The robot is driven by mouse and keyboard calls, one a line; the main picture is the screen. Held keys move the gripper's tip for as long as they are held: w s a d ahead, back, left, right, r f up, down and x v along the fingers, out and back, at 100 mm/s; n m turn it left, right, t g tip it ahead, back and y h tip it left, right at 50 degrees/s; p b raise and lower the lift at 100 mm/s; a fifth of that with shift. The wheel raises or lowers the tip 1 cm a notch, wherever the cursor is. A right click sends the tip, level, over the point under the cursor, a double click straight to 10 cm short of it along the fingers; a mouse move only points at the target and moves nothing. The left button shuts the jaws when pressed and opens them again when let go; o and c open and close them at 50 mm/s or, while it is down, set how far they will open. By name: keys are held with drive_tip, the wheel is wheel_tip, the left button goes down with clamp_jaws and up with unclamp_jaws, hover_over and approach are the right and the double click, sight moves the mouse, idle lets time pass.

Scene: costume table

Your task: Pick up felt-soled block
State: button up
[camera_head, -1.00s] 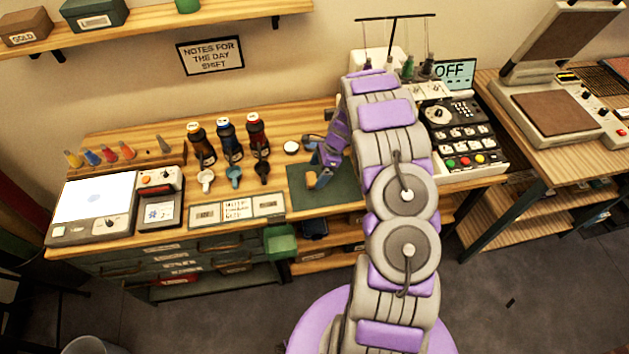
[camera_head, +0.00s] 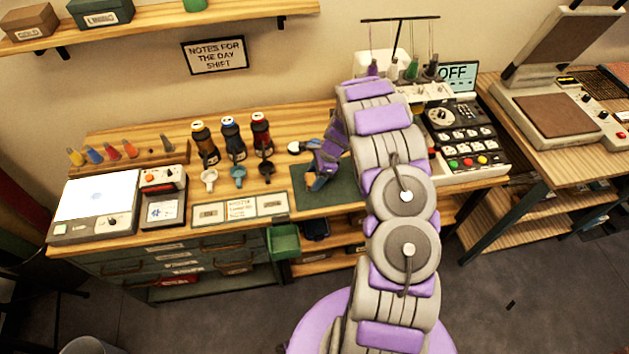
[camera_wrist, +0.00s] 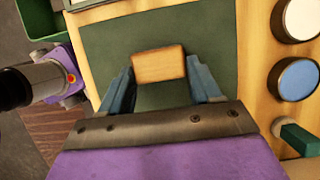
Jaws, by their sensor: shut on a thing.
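The felt-soled block shows in the wrist view as a tan wooden block (camera_wrist: 159,66) over a dark green mat (camera_wrist: 106,50). My gripper (camera_wrist: 160,78) has its two blue fingers at the block's left and right sides, shut on it. The block's underside is hidden, and I cannot tell whether it touches the mat. In the head view my gripper (camera_head: 316,181) is low over the green mat (camera_head: 342,187), and its fingers largely cover the block.
Several bottles (camera_head: 232,139) with small cups in front stand left of the mat. A label strip (camera_head: 239,208) lies beside it. A keypad machine (camera_head: 463,135) is to the right. The wrist view shows round white (camera_wrist: 301,18) and blue (camera_wrist: 298,79) tops on the right.

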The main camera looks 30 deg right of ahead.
sight(311, 179)
drive_tip(key=shift+a, duration=0.1)
drive_tip(key=shift+c, duration=0.8)
drive_tip(key=shift+d, duration=0.65)
drive_tip(key=shift+r, duration=0.45)
drive_tip(key=r, duration=0.2)
drive_tip(key=r+p, duration=0.1)
drive_tip(key=shift+s+a, duration=0.25)
drive_tip(key=shift+a, duration=0.15)
drive_tip(key=s+d, duration=0.1)
drive_tip(key=s, duration=0.3)
drive_tip(key=s+d+p, duration=0.1)
drive_tip(key=s, duration=0.4)
drive_tip(key=s+d+r, duration=0.1)
drive_tip(key=s+d, duration=0.1)
drive_tip(key=s, duration=0.2)
drive_tip(key=shift+s, duration=0.25)
drive_tip(key=shift+c, duration=0.6)
drive_tip(key=shift+s, duration=0.75)
drive_tip(key=shift+d, duration=0.1)
